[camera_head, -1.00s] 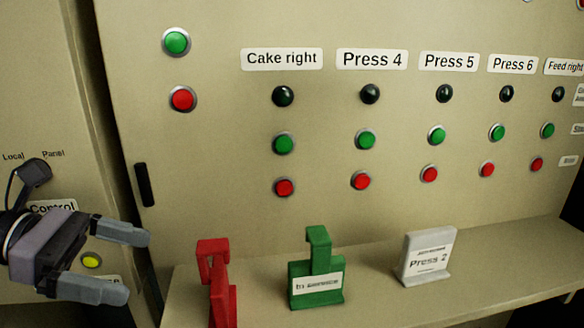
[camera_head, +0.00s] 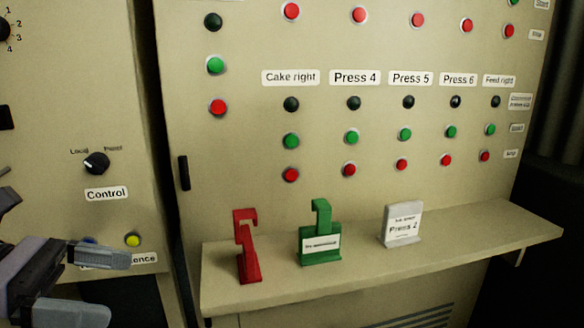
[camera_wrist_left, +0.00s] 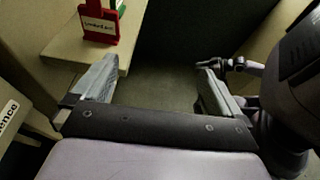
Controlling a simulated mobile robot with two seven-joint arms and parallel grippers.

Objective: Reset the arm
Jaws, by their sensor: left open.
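My left gripper (camera_head: 98,285) is open and empty at the lower left of the head view. It is in front of the control panel's lower edge, left of the shelf. In the left wrist view its two fingers (camera_wrist_left: 156,78) stand wide apart with only floor between them. A small dark gripper-like part (camera_wrist_left: 212,66) shows behind the right finger there, perhaps my right gripper; its jaws are too small to read. The head view does not show my right gripper.
A shelf (camera_head: 450,248) holds a red tag holder (camera_head: 247,262), a green one (camera_head: 320,246) and a grey "Press 2" one (camera_head: 402,226). The red holder also shows in the left wrist view (camera_wrist_left: 98,28). A button panel (camera_head: 530,150) rises behind; a Control knob (camera_head: 96,163) is left.

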